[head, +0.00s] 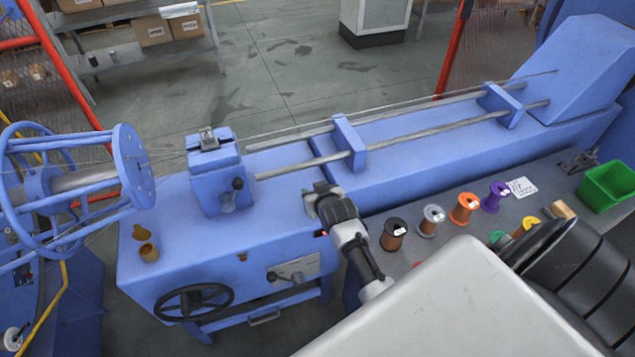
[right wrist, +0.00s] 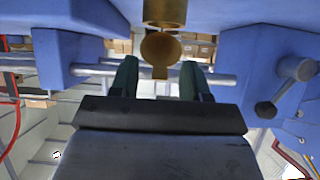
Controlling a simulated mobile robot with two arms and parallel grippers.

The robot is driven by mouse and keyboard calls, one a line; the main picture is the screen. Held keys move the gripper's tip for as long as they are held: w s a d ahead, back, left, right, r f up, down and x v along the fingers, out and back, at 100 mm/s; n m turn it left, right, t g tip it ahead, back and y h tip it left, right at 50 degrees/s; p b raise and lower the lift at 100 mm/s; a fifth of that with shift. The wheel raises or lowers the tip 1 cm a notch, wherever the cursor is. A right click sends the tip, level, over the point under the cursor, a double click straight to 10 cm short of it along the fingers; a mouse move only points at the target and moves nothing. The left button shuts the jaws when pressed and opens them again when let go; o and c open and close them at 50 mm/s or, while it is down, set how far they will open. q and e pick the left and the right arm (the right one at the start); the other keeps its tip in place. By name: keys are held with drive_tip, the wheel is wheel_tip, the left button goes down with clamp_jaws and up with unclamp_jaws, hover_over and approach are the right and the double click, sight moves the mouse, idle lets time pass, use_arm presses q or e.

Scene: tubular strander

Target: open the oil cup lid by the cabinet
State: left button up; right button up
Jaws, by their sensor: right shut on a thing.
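A brass oil cup (right wrist: 165,12) stands on the blue machine and appears upside down in the right wrist view. Its round lid (right wrist: 160,46) with a small tab shows its face towards the camera; I cannot tell how far it is tilted open. My right gripper (head: 322,192) has its green fingers on either side of the lid, and they also show in the right wrist view (right wrist: 158,80). It is shut on the lid. In the head view the gripper hides this cup. My left gripper is not in view. A pale cabinet (head: 375,18) stands on the floor at the back.
Other brass oil-cup parts (head: 148,252) sit at the machine's left front. A lever block (head: 215,175) stands left of my right gripper, and a blue rod support (head: 350,147) right of it. Several spools (head: 432,217) and a green bin (head: 606,186) are on the bench.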

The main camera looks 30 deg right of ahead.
drive_tip(key=g+p, duration=0.1)
drive_tip(key=w+r+g+p, duration=0.1)
drive_tip(key=p, duration=0.1)
drive_tip(key=w+g+p, duration=0.1)
drive_tip(key=p, duration=0.1)
drive_tip(key=shift+d+r+g+y, duration=0.25)
drive_tip(key=shift+r+g+y, duration=0.05)
drive_tip(key=shift+r, duration=0.1)
drive_tip(key=shift+w+g+p, duration=0.15)
drive_tip(key=shift+g+p, duration=0.25)
drive_tip(key=shift+w+d+g+y+p, duration=0.15)
drive_tip(key=shift+w+g+y+p, duration=0.2)
drive_tip(key=shift+g, duration=0.45)
drive_tip(key=shift+w+d+f+g+y, duration=0.1)
drive_tip(key=shift+w+g+y, duration=0.2)
drive_tip(key=shift+g, duration=0.35)
drive_tip(key=shift+w+d+f+g+y, duration=0.1)
drive_tip(key=shift+w+g, duration=0.3)
drive_tip(key=shift+g, duration=0.25)
drive_tip(key=shift+a, duration=0.1)
drive_tip(key=o, duration=0.9)
